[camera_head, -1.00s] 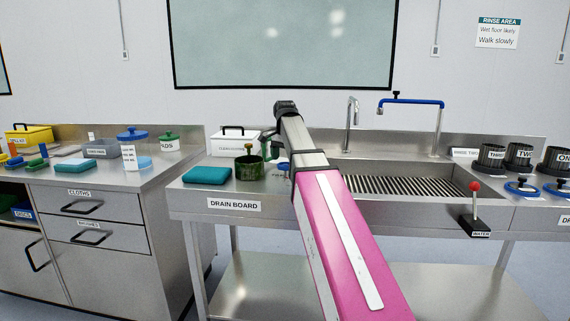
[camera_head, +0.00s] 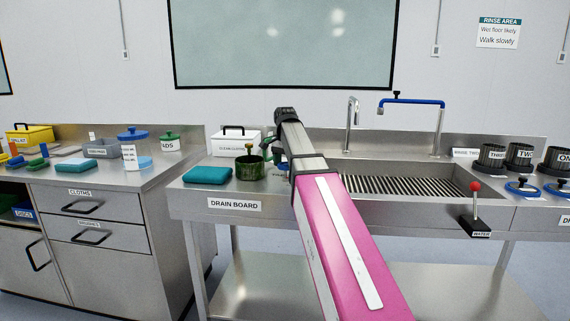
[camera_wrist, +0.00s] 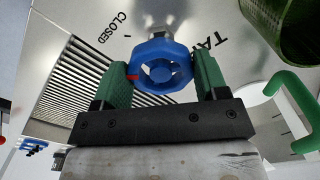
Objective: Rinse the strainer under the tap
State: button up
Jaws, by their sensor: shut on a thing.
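In the wrist view my gripper (camera_wrist: 161,75) has its green fingers closed on the two sides of a blue round knob (camera_wrist: 160,62). The knob has a red mark on its left side, and the plate beside it reads CLOSED and a partly hidden word starting TA. In the head view my arm hides most of this spot. A green perforated strainer (camera_head: 249,172) stands on the drain board; its wall shows in the wrist view (camera_wrist: 284,25), apart from my fingers. A chrome tap (camera_head: 352,112) and a blue-topped tap (camera_head: 412,101) rise behind the sink (camera_head: 452,184).
A red-balled lever labelled WATER (camera_head: 475,190) is on the sink's front. A teal cloth (camera_head: 207,175) and a white lidded box (camera_head: 236,141) are near the strainer. Several dark labelled cups (camera_head: 490,157) stand at the right. A green curved handle (camera_wrist: 290,108) is close to my gripper's right.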

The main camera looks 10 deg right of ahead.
jog(key=shift+n, duration=1.4)
jog(key=o, duration=0.9)
notch_tip(320, 180, up, 11)
jog(key=shift+f, duration=0.1)
